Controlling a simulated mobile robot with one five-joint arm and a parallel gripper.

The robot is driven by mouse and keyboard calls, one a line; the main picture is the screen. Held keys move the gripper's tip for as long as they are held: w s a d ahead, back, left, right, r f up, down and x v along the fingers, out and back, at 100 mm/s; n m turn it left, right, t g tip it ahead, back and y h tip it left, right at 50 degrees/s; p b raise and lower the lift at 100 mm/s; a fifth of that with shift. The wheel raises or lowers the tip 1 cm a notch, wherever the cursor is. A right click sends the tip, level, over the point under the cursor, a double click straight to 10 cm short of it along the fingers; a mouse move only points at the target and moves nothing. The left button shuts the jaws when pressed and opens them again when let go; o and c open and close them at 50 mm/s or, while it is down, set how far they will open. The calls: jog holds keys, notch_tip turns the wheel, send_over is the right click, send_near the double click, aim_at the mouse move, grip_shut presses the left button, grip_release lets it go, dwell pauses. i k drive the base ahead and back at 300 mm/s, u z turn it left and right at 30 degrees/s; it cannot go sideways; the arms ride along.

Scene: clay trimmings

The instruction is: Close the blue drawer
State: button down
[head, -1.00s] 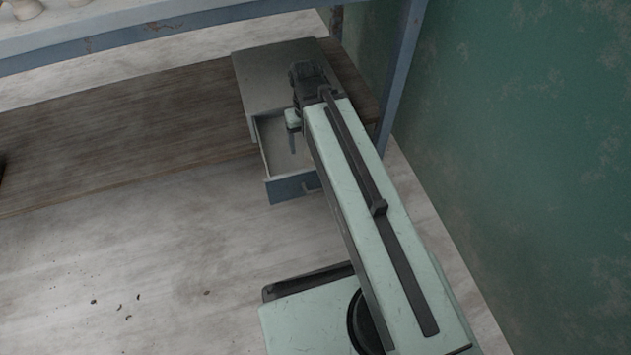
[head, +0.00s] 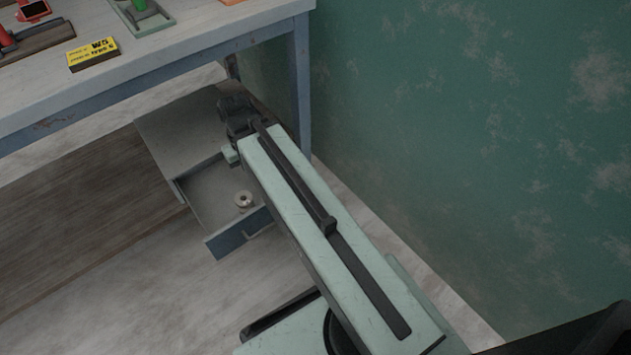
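The blue drawer (head: 239,235) stands pulled out of a grey cabinet (head: 178,128) under the bench. A small pale ring-like object (head: 243,200) lies inside the drawer. My gripper (head: 230,155) is at the far end of my pale green arm, over the back of the drawer opening by the cabinet. Its fingers are mostly hidden by the wrist and arm, so I cannot tell whether they are open or touch anything. The right part of the drawer is hidden behind my arm.
The bench (head: 150,72) above has a blue-grey frame and a leg (head: 300,90) just right of my wrist. A yellow box (head: 93,54) and tools lie on top. A green wall (head: 450,120) closes off the right. The floor in front of the drawer is clear.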

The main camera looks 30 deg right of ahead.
aim_at(210, 188)
jog(key=z, duration=1.35)
jog(key=k, duration=1.35)
jog(key=u, duration=1.7)
jog(key=i, duration=1.05)
